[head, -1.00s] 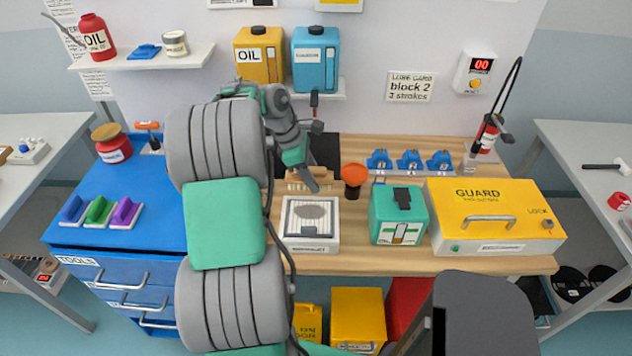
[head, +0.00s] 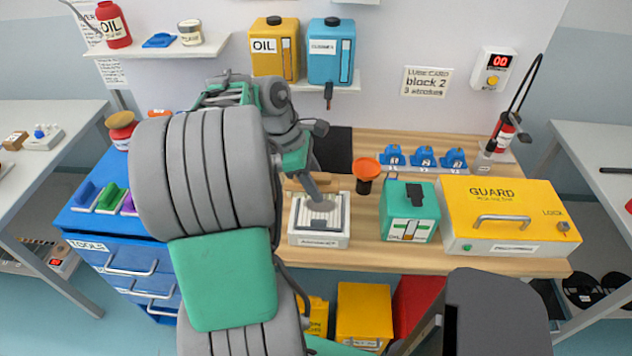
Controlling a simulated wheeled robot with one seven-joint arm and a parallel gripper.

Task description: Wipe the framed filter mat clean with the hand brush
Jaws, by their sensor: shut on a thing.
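The framed filter mat (head: 320,236) lies on the wooden bench, a pale frame around a light ribbed mat with dark side strips. Grey marking shows on the mat, partly hidden by my gripper. My gripper (head: 318,198) reaches down over the mat's rear half and is shut on the hand brush. The brush's wooden part (head: 338,185) shows beside the fingers at the mat's back edge. Its bristles are hidden, so I cannot tell whether they touch the mat.
An orange-topped dark cup (head: 366,174) stands right of the mat, with a green oil box (head: 408,214) and yellow guard box (head: 500,200) beyond. Blue clamps (head: 424,157) stand behind. A blue tool cabinet (head: 120,252) is on the left. Bare bench lies in front of the cup.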

